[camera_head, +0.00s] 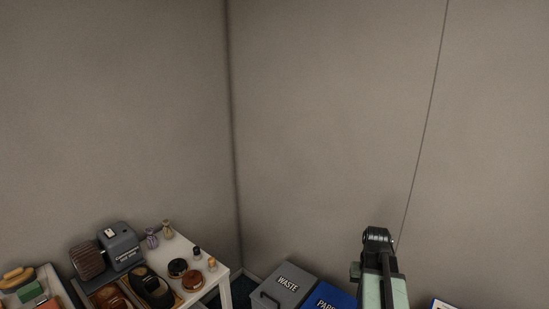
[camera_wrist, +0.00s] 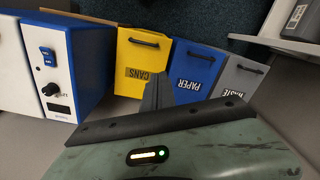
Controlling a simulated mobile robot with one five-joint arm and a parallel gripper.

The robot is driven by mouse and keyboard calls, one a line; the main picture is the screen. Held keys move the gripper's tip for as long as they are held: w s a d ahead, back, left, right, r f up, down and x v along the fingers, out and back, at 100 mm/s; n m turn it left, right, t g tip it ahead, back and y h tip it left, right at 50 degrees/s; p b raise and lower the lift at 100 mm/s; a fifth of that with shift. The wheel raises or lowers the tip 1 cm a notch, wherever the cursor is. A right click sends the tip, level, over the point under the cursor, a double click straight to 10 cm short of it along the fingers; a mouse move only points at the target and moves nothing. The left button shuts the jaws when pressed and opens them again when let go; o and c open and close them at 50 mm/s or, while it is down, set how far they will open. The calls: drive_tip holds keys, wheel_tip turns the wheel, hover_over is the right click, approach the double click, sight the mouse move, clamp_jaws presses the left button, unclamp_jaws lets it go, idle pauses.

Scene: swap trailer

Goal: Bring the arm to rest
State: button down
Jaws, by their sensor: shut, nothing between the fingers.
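My gripper (camera_wrist: 157,80) shows in the wrist view as a dark tapered shape in front of the bins. Its fingers are together and hold nothing. In the head view my arm rises at the lower right, in front of the bare wall; I cannot make out the fingers there.
A grey WASTE bin (camera_head: 285,287), a blue PAPER bin (camera_wrist: 193,75) and a yellow CANS bin (camera_wrist: 137,65) stand in a row. A white table (camera_head: 213,257) with jars and a grey machine (camera_head: 120,245) is at the lower left. A blue-and-white box (camera_wrist: 85,58) is left in the wrist view.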

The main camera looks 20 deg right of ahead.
drive_tip(key=w+a+n, duration=0.2)
drive_tip(key=a+n, duration=0.1)
drive_tip(key=a, duration=1.2)
drive_tip(key=w+a+r+n+p, duration=0.1)
drive_tip(key=w+a+n, duration=0.1)
drive_tip(key=a, duration=1.3)
drive_tip(key=shift+r+n, duration=0.15)
drive_tip(key=shift+n, duration=0.25)
drive_tip(key=shift+w, duration=0.1)
